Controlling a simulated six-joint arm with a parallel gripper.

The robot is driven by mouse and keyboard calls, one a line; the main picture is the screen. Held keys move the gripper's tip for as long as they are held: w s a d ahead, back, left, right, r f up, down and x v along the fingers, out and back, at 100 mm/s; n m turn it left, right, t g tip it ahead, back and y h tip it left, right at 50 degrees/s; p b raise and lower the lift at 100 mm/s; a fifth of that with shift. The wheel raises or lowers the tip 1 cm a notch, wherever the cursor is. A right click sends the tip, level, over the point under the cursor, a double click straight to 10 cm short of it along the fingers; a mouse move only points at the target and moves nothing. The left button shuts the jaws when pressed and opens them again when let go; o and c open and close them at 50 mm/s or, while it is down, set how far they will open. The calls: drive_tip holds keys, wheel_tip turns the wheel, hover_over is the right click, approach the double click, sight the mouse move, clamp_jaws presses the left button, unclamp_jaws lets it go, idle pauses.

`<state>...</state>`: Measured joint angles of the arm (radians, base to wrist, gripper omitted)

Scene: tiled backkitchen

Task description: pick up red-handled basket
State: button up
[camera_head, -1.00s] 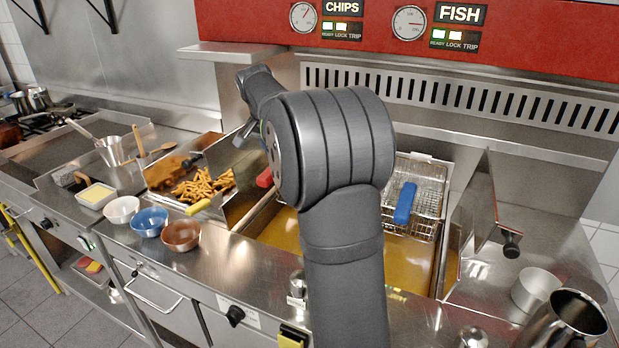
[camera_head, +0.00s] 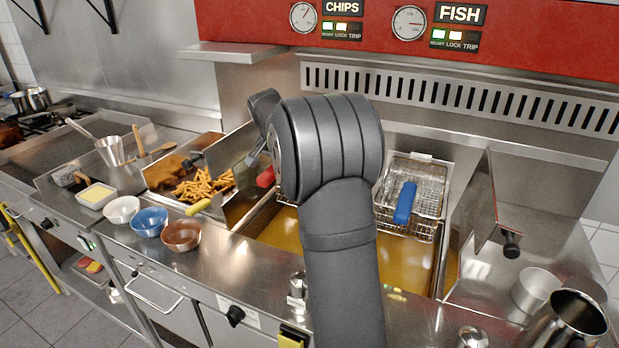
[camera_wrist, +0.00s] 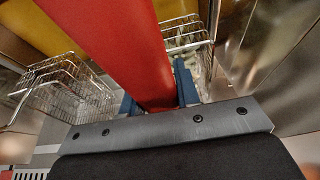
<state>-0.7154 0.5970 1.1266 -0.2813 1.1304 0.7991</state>
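The red handle (camera_head: 266,176) of the basket shows just left of my arm in the head view, at the fryer's left side. My arm hides most of that basket there. In the wrist view the red handle (camera_wrist: 118,45) fills the upper middle and runs down between my gripper's blue fingers (camera_wrist: 157,95). The fingers stand apart on either side of the handle. A firm hold on it is not visible. Wire mesh (camera_wrist: 187,35) shows beyond the right finger. In the head view my arm covers the fingertips.
A blue-handled wire basket (camera_head: 437,190) hangs at the fryer's right side. Golden oil (camera_head: 395,262) fills the vat below. A tray of chips (camera_head: 203,187) is left of my gripper. Three bowls (camera_head: 181,235) stand on the front counter. A steel jug (camera_head: 570,318) is at the right.

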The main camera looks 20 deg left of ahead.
clamp_jaws()
drive_tip(key=shift+r, duration=0.1)
drive_tip(key=shift+r, duration=0.15)
